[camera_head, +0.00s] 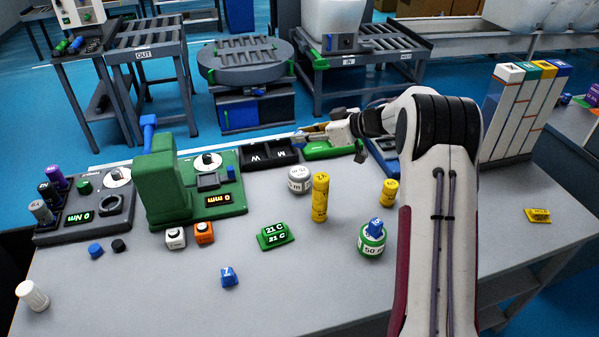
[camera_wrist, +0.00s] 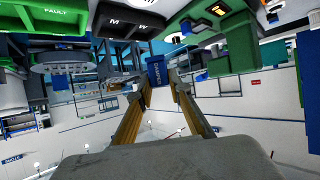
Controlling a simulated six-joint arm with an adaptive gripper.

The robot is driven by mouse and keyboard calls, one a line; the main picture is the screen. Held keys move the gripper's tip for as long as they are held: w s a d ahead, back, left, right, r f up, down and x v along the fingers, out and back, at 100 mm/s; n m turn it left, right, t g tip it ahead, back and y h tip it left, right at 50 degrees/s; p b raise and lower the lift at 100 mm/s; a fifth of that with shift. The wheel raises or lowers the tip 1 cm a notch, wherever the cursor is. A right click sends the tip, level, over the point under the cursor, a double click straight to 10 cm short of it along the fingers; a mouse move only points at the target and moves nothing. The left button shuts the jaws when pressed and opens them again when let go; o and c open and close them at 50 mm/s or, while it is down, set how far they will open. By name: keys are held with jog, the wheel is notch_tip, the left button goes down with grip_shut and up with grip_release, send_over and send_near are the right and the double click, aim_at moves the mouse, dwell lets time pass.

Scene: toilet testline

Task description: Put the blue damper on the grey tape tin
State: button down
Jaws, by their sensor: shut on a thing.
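My gripper (camera_head: 303,136) is shut on the blue damper (camera_wrist: 155,72), which has white lettering and shows between the fingertips in the wrist view. In the head view the gripper is held level above the back of the table, pointing left, and the damper is hard to make out. The grey tape tin (camera_head: 299,181) stands on the table below and in front of the gripper, apart from it. Its label is pale, and nothing is seen resting on it.
A yellow cylinder (camera_head: 320,198) stands right beside the grey tin. A green-and-white tin (camera_head: 371,243) carries a blue piece (camera_head: 375,227). A green 21 C block (camera_head: 274,236) lies in front. A green press (camera_head: 163,180) stands left.

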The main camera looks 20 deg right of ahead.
dwell(0.3)
send_over(304, 173)
jog(key=shift+a+f, duration=0.1)
jog(key=shift+f, duration=3.05)
jog(key=shift+f, duration=1.85)
jog(key=shift+f, duration=0.15)
jog(key=c, duration=1.8)
grip_release()
jog(key=shift+c, duration=0.2)
jog(key=shift+r, duration=0.2)
